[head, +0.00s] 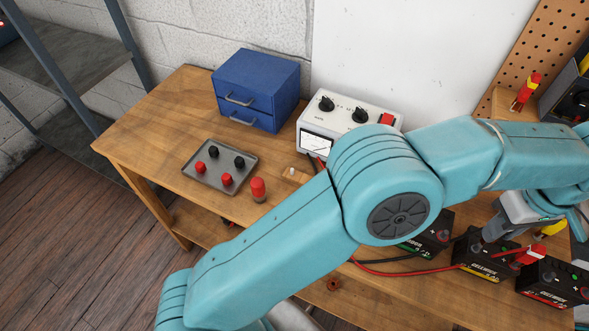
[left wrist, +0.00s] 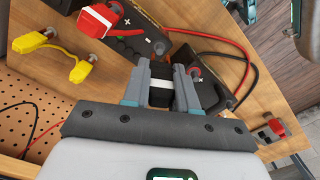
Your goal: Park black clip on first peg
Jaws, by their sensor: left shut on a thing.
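My left gripper (head: 494,230) is at the right of the head view, low over the row of black batteries. In the left wrist view it (left wrist: 160,92) is shut on the black clip (left wrist: 160,72), which shows a pale band between the fingers. The clip's tip is hard to make out, so I cannot tell whether it touches the battery beneath. In the head view the clip is not clearly visible. I cannot make out which fixture is the first peg. My right gripper is not seen.
Batteries (head: 550,284) stand close around the gripper, with a red clip (head: 531,254) and yellow clip (head: 552,229) nearby. A red cable (head: 400,272) crosses the bench. A meter box (head: 343,116), blue drawers (head: 258,88) and grey tray (head: 202,181) stand left.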

